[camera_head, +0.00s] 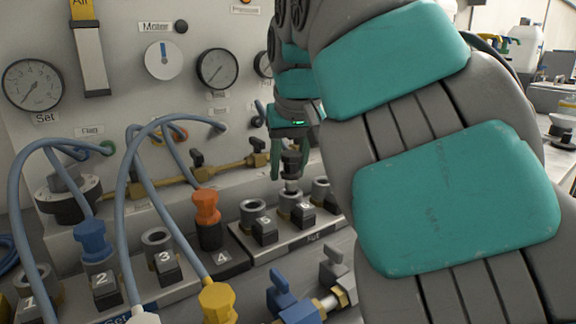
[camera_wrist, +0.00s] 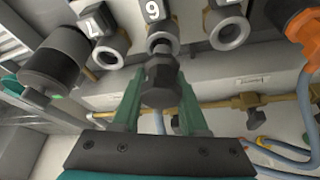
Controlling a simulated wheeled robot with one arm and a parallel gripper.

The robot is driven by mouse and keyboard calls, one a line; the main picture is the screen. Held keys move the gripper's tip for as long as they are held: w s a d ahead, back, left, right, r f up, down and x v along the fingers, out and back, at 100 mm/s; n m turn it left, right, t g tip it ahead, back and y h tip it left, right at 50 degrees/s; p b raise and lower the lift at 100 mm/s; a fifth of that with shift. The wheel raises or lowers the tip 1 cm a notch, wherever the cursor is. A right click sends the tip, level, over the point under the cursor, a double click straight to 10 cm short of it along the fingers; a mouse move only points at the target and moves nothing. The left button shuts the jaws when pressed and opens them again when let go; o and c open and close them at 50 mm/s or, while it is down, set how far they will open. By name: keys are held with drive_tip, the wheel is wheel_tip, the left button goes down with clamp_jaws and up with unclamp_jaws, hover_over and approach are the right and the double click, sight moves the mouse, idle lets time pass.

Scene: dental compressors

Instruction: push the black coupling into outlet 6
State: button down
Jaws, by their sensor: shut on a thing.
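The black coupling (camera_head: 291,163) is upright between the fingers of my gripper (camera_head: 284,150), which is shut on it. In the wrist view the coupling (camera_wrist: 161,82) shows between both green fingers (camera_wrist: 158,103). Outlet 6 (camera_head: 290,199) is a grey metal ring socket behind a black tag marked 6. The coupling's pale lower tip is over or at its mouth; I cannot tell how far inside. In the wrist view outlet 6 (camera_wrist: 163,43) lines up with the coupling, its tag upside down.
Outlet 5 (camera_head: 252,212) is open to the left, and another open socket (camera_head: 320,187) is to the right. An orange coupling (camera_head: 207,207) stands at outlet 4. A blue coupling (camera_head: 93,241) with a hose is at outlet 2. A brass pipe (camera_head: 172,181) runs along the panel behind.

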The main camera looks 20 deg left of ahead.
sight(292, 154)
drive_tip(key=shift+f, duration=0.15)
drive_tip(key=shift+f+b, duration=1.05)
drive_tip(key=shift+f, duration=0.15)
drive_tip(key=shift+c, duration=1.8)
unclamp_jaws()
drive_tip(key=shift+r, duration=0.1)
drive_tip(key=p+v, duration=0.2)
drive_tip(key=v, duration=0.5)
drive_tip(key=shift+s+d+r, duration=0.1)
drive_tip(key=shift+r, duration=0.15)
